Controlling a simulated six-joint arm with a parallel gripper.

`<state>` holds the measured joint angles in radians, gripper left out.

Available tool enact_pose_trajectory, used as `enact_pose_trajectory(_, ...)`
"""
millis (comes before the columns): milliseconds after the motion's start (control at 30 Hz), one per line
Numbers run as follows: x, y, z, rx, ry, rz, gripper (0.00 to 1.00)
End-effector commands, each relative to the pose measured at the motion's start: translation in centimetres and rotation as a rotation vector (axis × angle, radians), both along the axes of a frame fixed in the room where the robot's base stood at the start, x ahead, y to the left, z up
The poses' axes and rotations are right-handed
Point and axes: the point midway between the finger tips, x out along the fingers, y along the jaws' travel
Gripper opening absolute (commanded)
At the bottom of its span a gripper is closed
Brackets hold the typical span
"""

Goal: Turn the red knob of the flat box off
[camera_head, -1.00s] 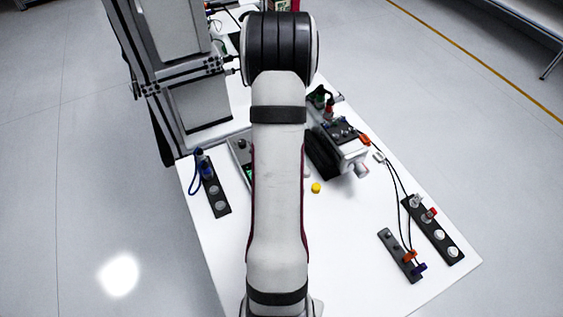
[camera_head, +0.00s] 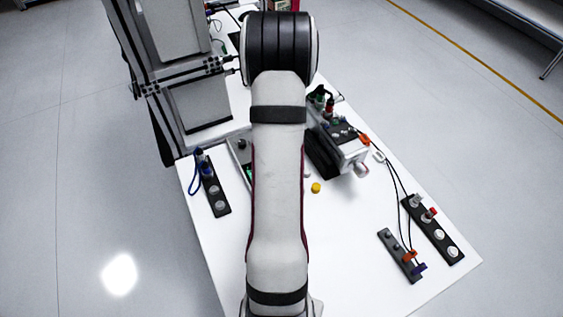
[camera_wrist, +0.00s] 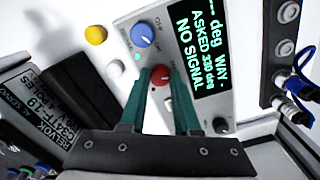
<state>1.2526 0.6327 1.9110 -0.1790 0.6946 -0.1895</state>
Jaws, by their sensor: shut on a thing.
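In the wrist view, the red knob (camera_wrist: 160,75) sits on the grey face of the flat box (camera_wrist: 208,108), below a blue knob (camera_wrist: 143,36). My gripper (camera_wrist: 161,76) has its two green fingers on either side of the red knob, shut on it. In the head view my arm hides the gripper, the red knob and most of the flat box; only a strip of the box (camera_head: 238,147) shows to the arm's left.
A yellow button (camera_wrist: 96,35) and a white one (camera_wrist: 114,68) lie beside the box. A dark labelled servo unit (camera_wrist: 50,95) stands at left. A black socket strip (camera_wrist: 281,65) with blue-cabled plugs is at right. The table's front right holds two connector strips (camera_head: 432,228) (camera_head: 400,256).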

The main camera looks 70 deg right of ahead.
Motion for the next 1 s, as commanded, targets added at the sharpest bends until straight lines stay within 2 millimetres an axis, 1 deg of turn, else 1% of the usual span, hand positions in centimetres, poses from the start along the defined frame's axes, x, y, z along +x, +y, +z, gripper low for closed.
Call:
enact_pose_trajectory(200, 0.02, -0.05, 0.09, -0.002, -0.001, 0.135, 0.0)
enact_pose_trajectory(400, 0.02, -0.06, 0.09, -0.002, -0.001, 0.214, 0.0)
enact_pose_trajectory(667, 0.02, -0.06, 0.1, -0.002, -0.001, 0.258, 0.0)
enact_pose_trajectory(1000, 0.02, -0.07, 0.11, -0.002, -0.001, 0.261, 0.0)
